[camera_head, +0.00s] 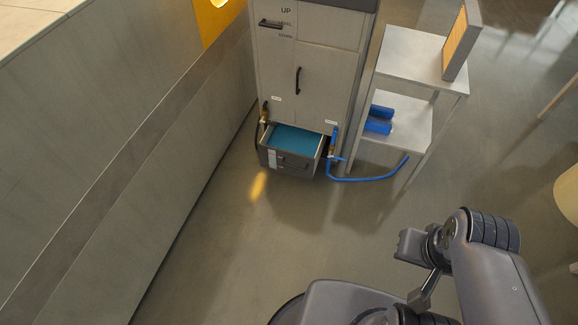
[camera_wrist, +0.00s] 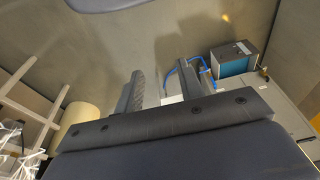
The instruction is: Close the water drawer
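The water drawer (camera_head: 291,161) is at the bottom of a tall grey cabinet (camera_head: 283,70) in the head view. It stands pulled out, with teal-blue water or lining inside and a dark front with a handle. It also shows in the wrist view as a dark box with a teal inside (camera_wrist: 234,66), at the upper right. My gripper (camera_wrist: 163,72) shows two dark fingers spread apart with nothing between them. It is well away from the drawer and not touching it. In the head view my arm is at the lower right, and its fingers are hard to make out there.
A blue hose (camera_head: 370,179) lies on the floor right of the drawer. A long low wall (camera_head: 120,150) runs along the left. The floor in front of the drawer is clear.

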